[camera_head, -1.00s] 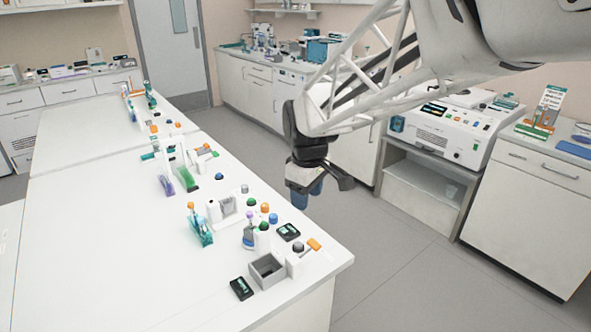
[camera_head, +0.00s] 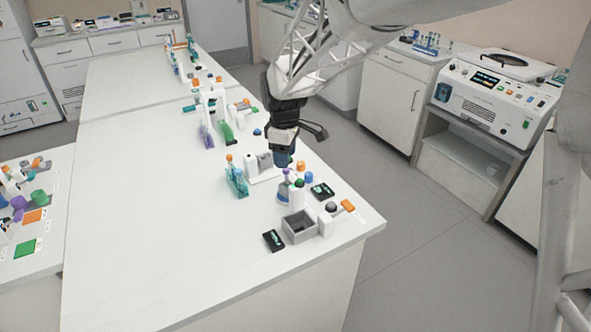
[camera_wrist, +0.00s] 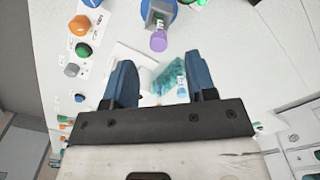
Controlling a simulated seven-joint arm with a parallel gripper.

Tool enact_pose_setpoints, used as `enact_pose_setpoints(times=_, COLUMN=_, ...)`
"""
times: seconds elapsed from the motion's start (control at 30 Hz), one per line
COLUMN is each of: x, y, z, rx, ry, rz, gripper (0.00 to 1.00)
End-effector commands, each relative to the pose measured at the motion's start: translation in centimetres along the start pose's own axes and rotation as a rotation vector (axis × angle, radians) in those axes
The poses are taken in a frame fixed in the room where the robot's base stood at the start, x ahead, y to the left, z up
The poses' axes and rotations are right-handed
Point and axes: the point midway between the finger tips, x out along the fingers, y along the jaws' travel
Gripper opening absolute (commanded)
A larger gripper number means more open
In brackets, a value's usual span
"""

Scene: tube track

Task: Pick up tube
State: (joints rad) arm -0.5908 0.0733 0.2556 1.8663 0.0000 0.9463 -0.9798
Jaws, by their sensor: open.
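My gripper (camera_head: 284,158) is open over the white bench, with two blue fingers pointing down beside the small devices. In the wrist view, the gap between its fingers (camera_wrist: 160,72) is empty. A purple-capped tube (camera_wrist: 158,41) stands in a grey and blue holder just beyond the fingertips; its cap also shows in the head view (camera_head: 286,172). A teal rack (camera_head: 236,180) stands left of the gripper, and teal pieces (camera_wrist: 168,80) show between the fingers in the wrist view. I cannot tell which tube the task means.
A grey open box (camera_head: 299,228), a black display unit (camera_head: 273,241) and another (camera_head: 321,191) lie near the bench's front right corner. Knobs in orange, green and grey stand close by. The bench's left part (camera_head: 150,220) is clear. A side table (camera_head: 25,260) stands at left.

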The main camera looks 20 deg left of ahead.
Motion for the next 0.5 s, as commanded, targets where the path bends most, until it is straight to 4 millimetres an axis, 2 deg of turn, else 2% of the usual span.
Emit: enact_pose_setpoints(times=0.5, x=2.6, y=0.0, z=0.0, rx=0.001, ry=0.0, rz=0.0, gripper=0.51)
